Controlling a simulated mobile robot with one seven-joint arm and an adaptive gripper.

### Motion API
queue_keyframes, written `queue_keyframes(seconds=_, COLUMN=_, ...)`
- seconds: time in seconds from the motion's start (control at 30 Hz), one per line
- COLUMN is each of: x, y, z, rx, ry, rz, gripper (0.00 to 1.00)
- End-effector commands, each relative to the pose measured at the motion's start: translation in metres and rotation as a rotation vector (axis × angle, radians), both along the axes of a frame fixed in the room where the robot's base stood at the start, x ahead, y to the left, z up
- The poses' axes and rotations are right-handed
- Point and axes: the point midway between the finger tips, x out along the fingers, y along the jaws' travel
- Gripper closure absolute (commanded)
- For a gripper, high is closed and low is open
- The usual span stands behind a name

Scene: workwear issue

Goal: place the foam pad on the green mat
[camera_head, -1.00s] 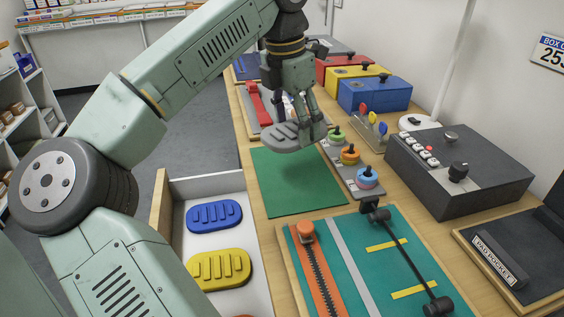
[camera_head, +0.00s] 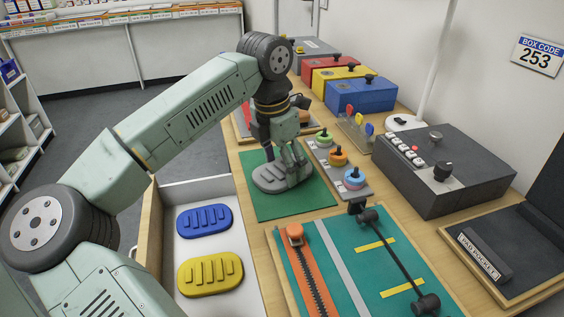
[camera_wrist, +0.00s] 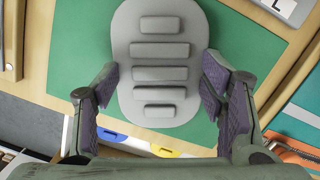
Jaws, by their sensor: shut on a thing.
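The grey foam pad (camera_head: 272,181), an oval with raised ribs, is at the green mat (camera_head: 310,201), over its middle in the head view. It looks level and very low; I cannot tell for certain whether it touches the mat. My gripper (camera_head: 287,168) points down and is shut on the pad, one finger at each long side. In the wrist view the pad (camera_wrist: 160,61) lies between the fingers, with green mat (camera_wrist: 80,60) showing on both sides. The pad hides part of the mat.
An open white drawer (camera_head: 196,250) left of the mat holds a blue pad (camera_head: 204,220) and a yellow pad (camera_head: 210,273). A strip with coloured knobs (camera_head: 338,157) stands close to the mat's right. A teal board (camera_head: 345,265) with a zip and a bar is in front.

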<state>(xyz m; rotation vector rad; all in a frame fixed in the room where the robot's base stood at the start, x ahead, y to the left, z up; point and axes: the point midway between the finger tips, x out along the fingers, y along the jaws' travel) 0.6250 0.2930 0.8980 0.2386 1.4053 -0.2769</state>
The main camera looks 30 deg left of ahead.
Motion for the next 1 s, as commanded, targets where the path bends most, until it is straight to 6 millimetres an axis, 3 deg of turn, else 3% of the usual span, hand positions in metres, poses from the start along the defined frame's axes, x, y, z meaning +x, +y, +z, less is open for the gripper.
queue_keyframes(seconds=0.33, x=0.0, y=0.0, z=-0.001, rx=0.0, ry=0.0, rz=0.0, gripper=0.16)
queue_keyframes(seconds=0.67, x=0.0, y=0.0, z=0.002, rx=0.0, ry=0.0, rz=0.0, gripper=0.16)
queue_keyframes(seconds=0.77, x=-0.001, y=0.001, z=0.008, rx=0.002, ry=-0.001, rz=0.001, gripper=0.16)
queue_keyframes(seconds=1.0, x=-0.007, y=0.003, z=0.055, rx=0.002, ry=-0.002, rz=0.003, gripper=0.16)
